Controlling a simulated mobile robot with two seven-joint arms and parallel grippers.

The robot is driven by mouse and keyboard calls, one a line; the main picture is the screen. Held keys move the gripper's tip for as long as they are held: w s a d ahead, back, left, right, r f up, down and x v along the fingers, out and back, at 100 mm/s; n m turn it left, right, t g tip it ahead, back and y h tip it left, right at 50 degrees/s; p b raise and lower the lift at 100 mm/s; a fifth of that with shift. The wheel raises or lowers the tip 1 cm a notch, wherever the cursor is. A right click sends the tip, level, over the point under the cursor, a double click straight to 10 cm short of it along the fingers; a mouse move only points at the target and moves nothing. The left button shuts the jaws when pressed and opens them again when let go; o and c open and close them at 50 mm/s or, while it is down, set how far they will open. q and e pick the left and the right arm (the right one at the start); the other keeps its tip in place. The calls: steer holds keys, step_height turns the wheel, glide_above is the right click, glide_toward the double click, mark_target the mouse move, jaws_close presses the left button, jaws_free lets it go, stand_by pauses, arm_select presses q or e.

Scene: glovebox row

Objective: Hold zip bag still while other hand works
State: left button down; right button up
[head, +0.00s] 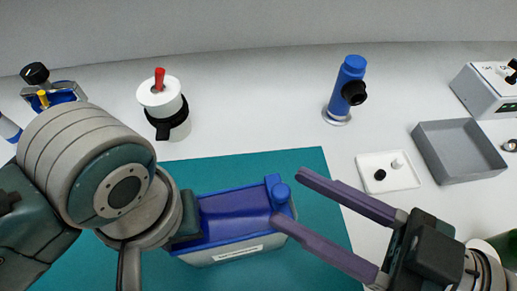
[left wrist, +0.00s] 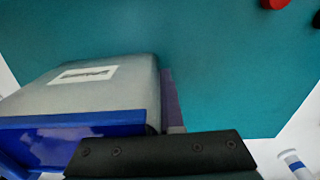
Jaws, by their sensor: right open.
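The zip bag appears to be the blue and pale grey box-like thing (head: 238,218) with a white label, on the teal mat (head: 318,215). My left gripper (left wrist: 170,100) is at the bag's left end. One purple finger lies along its grey side; the other finger is hidden.
A white jar with a red top (head: 161,103), a blue upright device (head: 348,88), a white tray (head: 398,180) with small black and white pieces, and a grey bin (head: 462,150) stand behind and right. A switch box (head: 490,92) is far right. The mat's front right is clear.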

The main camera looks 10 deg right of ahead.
mark_target(289, 196)
steer(key=shift+x, duration=1.75)
steer(key=shift+c, duration=0.2)
jaws_close()
